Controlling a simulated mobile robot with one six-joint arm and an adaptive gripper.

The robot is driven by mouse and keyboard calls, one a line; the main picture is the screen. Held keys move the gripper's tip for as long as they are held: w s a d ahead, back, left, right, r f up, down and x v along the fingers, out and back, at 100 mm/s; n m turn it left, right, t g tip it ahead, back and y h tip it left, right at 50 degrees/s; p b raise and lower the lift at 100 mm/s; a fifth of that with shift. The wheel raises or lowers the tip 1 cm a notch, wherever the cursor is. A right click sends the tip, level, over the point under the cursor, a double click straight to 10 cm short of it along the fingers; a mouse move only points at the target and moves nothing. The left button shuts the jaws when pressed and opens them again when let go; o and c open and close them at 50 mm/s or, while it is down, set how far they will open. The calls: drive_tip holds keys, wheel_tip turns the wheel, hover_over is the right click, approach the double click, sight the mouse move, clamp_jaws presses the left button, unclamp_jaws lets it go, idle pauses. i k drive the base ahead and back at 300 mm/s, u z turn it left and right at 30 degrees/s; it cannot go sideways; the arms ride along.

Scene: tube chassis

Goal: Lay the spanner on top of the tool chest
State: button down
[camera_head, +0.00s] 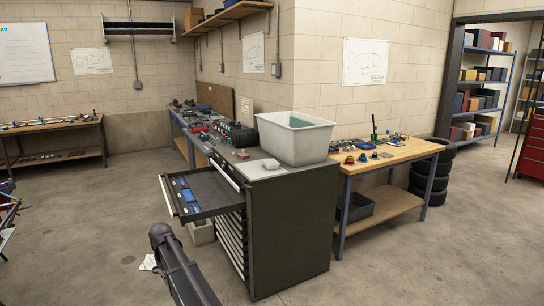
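The tool chest (292,232) is a dark cabinet with several drawers, standing in the middle of the view. Its top drawer (203,210) is pulled out to the left and holds blue and dark tools. I cannot make out the spanner; the tools in the drawer are too small to tell apart. A dark link of my arm shows at the bottom, left of the chest and in front of the open drawer. My gripper is not in view.
A large pale bin (297,140) and a small pale item (271,164) take up part of the chest top. A wooden workbench (390,153) with small parts adjoins on the right. Black tyres (437,175) are stacked beyond it. Open concrete floor lies left and in front.

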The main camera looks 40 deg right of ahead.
sight(246, 168)
drive_tip(key=z, duration=0.9)
drive_tip(key=i, duration=1)
drive_tip(key=u, duration=0.05)
